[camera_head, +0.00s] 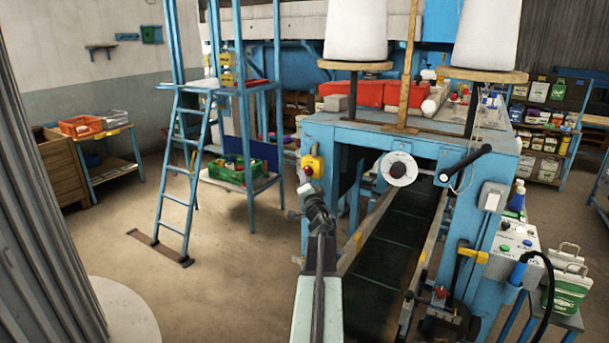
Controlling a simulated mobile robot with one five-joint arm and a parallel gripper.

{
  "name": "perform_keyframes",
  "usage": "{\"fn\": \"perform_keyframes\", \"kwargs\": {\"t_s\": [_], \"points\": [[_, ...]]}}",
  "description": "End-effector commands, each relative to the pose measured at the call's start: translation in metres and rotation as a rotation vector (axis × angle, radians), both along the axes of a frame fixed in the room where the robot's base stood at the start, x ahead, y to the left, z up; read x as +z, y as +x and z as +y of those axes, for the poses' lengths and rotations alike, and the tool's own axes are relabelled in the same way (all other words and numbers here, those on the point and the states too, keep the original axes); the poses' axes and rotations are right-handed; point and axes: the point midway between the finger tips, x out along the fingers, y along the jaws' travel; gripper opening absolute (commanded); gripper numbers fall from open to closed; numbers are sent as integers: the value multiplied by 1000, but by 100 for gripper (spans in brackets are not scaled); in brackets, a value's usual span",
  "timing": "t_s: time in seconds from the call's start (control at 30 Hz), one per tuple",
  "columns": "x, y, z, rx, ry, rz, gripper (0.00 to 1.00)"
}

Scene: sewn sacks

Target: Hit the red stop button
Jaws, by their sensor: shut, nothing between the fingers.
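The red stop button (307,171) sits on a small yellow box (315,163) fixed to the left front corner of the blue machine (340,134). My arm reaches up from the bottom middle of the picture. I cannot tell how much depth separates the fingertips from the button. The button's face is partly visible, turned to the left.
A dark conveyor belt (390,245) runs below the machine, right of my arm. A grey control box (514,251) with small knobs stands at the right. A blue ladder (183,165) and a green crate (231,173) are to the left. The floor at left front is clear.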

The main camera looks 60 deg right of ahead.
Motion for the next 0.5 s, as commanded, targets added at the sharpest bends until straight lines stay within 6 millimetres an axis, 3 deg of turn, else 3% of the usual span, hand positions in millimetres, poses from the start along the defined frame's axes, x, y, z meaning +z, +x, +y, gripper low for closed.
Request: {"fn": "perform_keyframes", "kwargs": {"t_s": [0.27,0.5], "points": [[0,0,16,0,-1,1,0],[0,0,17,0,-1,1,0]]}}
